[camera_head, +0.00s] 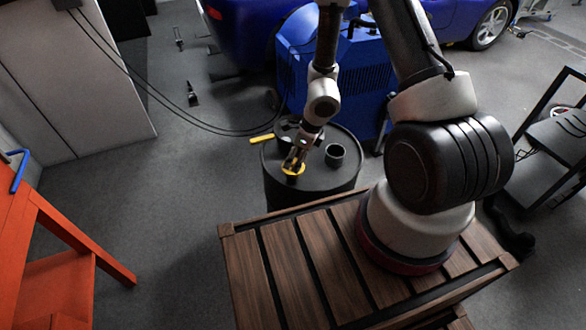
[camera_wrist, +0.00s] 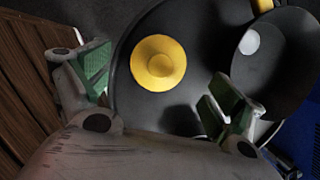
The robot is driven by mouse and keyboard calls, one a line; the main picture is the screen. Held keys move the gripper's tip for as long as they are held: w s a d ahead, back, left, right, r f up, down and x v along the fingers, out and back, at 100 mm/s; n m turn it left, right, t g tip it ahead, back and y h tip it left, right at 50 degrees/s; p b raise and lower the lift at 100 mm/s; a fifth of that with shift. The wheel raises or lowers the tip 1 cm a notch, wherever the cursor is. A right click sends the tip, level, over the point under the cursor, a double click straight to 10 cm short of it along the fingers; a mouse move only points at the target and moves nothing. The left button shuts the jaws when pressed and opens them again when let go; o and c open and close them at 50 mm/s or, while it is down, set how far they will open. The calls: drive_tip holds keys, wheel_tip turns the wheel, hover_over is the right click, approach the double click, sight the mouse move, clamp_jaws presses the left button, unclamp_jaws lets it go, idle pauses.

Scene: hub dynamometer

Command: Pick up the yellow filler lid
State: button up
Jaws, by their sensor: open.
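The yellow filler lid (camera_wrist: 158,63) is a round disc with a raised knob, lying on the dark drum top. In the head view the lid (camera_head: 293,169) shows near the drum's front left edge, partly covered by my gripper. My gripper (camera_head: 294,160) is above the lid. In the wrist view my gripper (camera_wrist: 160,90) is open, with a green-padded finger on each side. The lid lies between and a little beyond the fingertips, and nothing is held.
The black drum (camera_head: 284,195) stands behind my wooden-slatted base. A black cup (camera_head: 335,155) is on the drum top, right of the lid. A yellow bar (camera_head: 262,138) sticks out at the drum's left rim. A blue machine (camera_head: 300,75) stands behind the drum.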

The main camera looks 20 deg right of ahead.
sight(289, 173)
drive_tip(key=x, duration=0.3)
drive_tip(key=shift+w+a+f, duration=0.15)
drive_tip(key=shift+a+f, duration=0.05)
drive_tip(key=shift+f, duration=0.1)
drive_tip(key=shift+c, duration=0.2)
drive_tip(key=c, duration=1)
drive_tip(key=shift+r, duration=0.1)
